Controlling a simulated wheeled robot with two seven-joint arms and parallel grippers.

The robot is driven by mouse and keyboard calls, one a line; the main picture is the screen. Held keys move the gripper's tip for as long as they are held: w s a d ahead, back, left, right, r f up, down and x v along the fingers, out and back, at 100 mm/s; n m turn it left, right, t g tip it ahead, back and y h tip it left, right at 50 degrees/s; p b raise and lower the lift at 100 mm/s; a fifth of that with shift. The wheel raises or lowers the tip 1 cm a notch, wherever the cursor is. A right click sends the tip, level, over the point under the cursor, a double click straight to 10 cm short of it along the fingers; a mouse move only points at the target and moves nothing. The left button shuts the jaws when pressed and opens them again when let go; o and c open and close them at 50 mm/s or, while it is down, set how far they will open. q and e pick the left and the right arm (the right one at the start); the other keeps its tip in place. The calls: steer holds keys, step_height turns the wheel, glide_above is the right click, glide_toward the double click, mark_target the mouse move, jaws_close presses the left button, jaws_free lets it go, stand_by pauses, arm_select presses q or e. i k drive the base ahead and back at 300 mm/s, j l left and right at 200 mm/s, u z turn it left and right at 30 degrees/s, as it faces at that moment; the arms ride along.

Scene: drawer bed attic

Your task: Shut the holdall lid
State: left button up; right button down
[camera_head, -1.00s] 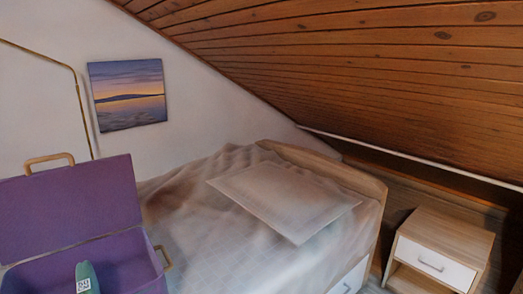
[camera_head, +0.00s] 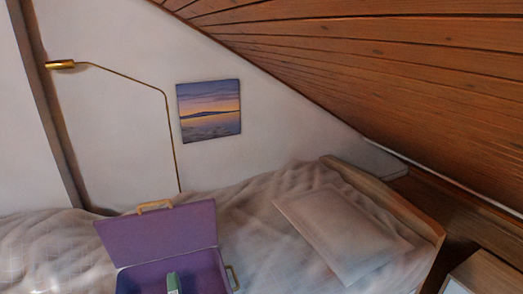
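The purple holdall (camera_head: 226,270) is on the bed at the bottom of the head view, its near part cut off by the frame edge. Its lid (camera_head: 160,233) stands open, tilted up at the back, with a tan handle (camera_head: 154,206) on its top edge. A second tan handle (camera_head: 233,279) is on the holdall's right side. A green item with a white label (camera_head: 173,282) is inside. Neither of my grippers is in view.
The bed (camera_head: 40,240) has rumpled covers and a flat pillow (camera_head: 340,232) to the right. A brass lamp (camera_head: 168,125) stands behind the holdall. A sloping wooden ceiling (camera_head: 400,80) comes down at the right, above a nightstand (camera_head: 485,272).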

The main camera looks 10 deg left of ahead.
mark_target(139, 238)
steer(key=u, duration=1.25)
